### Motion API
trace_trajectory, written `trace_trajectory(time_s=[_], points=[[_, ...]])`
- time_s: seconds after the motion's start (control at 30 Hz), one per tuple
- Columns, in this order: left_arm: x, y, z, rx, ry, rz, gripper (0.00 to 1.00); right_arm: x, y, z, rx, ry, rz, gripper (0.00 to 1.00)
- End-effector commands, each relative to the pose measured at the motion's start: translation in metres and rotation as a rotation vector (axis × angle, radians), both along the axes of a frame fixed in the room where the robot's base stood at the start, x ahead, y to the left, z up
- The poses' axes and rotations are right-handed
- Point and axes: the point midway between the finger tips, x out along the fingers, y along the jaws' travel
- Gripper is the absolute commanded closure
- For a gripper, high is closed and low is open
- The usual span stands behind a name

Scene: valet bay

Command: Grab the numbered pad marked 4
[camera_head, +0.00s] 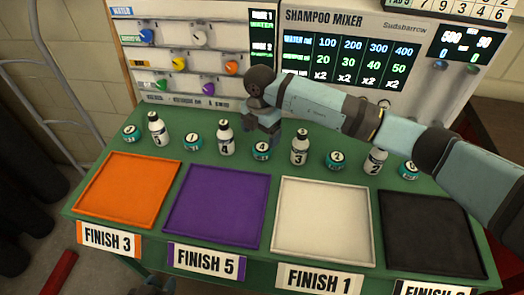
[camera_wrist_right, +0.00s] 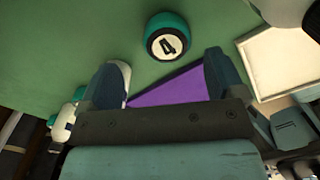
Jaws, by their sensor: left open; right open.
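The pad marked 4 (camera_head: 262,150) is a small round teal puck with a white top. It stands on the green table behind the gap between the purple and white trays. In the right wrist view the pad (camera_wrist_right: 167,38) shows its number, just beyond the fingertips and roughly between their lines. My right gripper (camera_head: 263,128) is open and empty, directly behind and above the pad in the head view; its spread fingers also show in the right wrist view (camera_wrist_right: 160,78). Part of my left gripper (camera_head: 155,285) shows at the bottom edge, low in front of the table.
Other teal pads (camera_head: 193,142) and white numbered bottles (camera_head: 225,138) alternate along the row. A bottle marked 4 stands left of the pad. Orange (camera_head: 127,190), purple (camera_head: 217,205), white (camera_head: 323,222) and black (camera_head: 428,232) trays lie in front. The shampoo mixer panel (camera_head: 370,55) stands behind.

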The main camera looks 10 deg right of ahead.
Motion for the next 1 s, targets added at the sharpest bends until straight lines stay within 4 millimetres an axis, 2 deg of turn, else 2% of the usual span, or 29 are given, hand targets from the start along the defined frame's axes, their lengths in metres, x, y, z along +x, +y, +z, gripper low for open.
trace_trajectory(time_s=[0.27, 0.53, 0.77, 0.8, 1.0], points=[[0.0, -0.001, -0.002, -0.002, 0.003, 0.002, 0.57, -0.003, -0.001, -0.018, 0.001, 0.001, 0.001, 0.11], [0.0, -0.003, -0.004, -0.005, 0.003, 0.004, 0.57, -0.008, -0.003, -0.056, 0.001, 0.002, 0.001, 0.11], [0.0, -0.003, -0.002, -0.006, 0.002, 0.004, 0.57, -0.008, -0.002, -0.06, 0.002, -0.001, 0.002, 0.11], [0.0, -0.003, -0.002, -0.007, 0.001, 0.004, 0.57, -0.008, -0.002, -0.06, 0.001, 0.0, 0.002, 0.14], [0.0, -0.003, -0.002, -0.007, 0.0, 0.004, 0.57, -0.008, -0.002, -0.06, 0.001, 0.0, 0.002, 0.6]])
